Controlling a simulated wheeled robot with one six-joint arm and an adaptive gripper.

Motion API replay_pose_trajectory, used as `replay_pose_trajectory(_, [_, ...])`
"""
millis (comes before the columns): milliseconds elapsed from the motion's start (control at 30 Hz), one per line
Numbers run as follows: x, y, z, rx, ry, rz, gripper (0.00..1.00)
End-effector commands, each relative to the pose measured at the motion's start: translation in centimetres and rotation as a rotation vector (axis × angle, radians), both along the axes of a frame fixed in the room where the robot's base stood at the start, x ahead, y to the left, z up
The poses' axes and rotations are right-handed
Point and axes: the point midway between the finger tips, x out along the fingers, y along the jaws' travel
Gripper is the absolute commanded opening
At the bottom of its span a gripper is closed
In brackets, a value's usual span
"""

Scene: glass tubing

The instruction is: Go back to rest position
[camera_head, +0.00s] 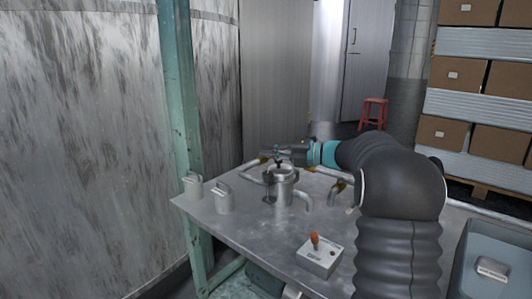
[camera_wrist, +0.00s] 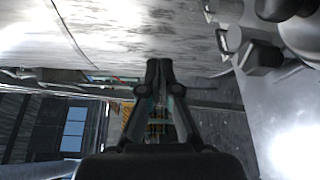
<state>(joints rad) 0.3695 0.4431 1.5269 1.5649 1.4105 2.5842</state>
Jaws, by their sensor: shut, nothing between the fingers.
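My gripper (camera_wrist: 158,66) is shut and empty in the wrist view, its two dark fingers meeting at the middle of the frame. In the head view my black arm (camera_head: 400,185) reaches over the right part of the metal table (camera_head: 262,237), and its end with a teal band points left. My gripper (camera_head: 277,150) shows there small, above and behind the metal vessel with pipes (camera_head: 284,187). I cannot tell from this view whether it touches the vessel.
Two metal mugs (camera_head: 193,186) (camera_head: 224,198) stand at the table's left. A control box with an orange lever (camera_head: 319,255) sits in front. A green post (camera_head: 178,100) and large tank (camera_head: 85,130) rise left. A grey bin (camera_head: 490,262) is at right; stacked boxes (camera_head: 447,135) and a red stool (camera_head: 373,110) stand behind.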

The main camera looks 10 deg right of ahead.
Motion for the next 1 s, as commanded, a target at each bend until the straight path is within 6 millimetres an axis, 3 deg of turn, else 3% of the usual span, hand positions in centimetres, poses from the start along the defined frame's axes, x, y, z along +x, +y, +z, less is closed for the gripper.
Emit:
replay_pose_trajectory(167, [-1.5,1.4,0.2,-0.095,-0.064,0.027,0.0])
replay_pose_trajectory(267, [-3.7,3.0,0.1,-0.232,-0.159,0.07,0.0])
replay_pose_trajectory(600, [-13.4,7.6,-1.8,-0.779,-0.598,0.344,0.0])
replay_pose_trajectory(1000, [-25.1,8.6,-5.2,-1.305,-1.177,0.844,0.0])
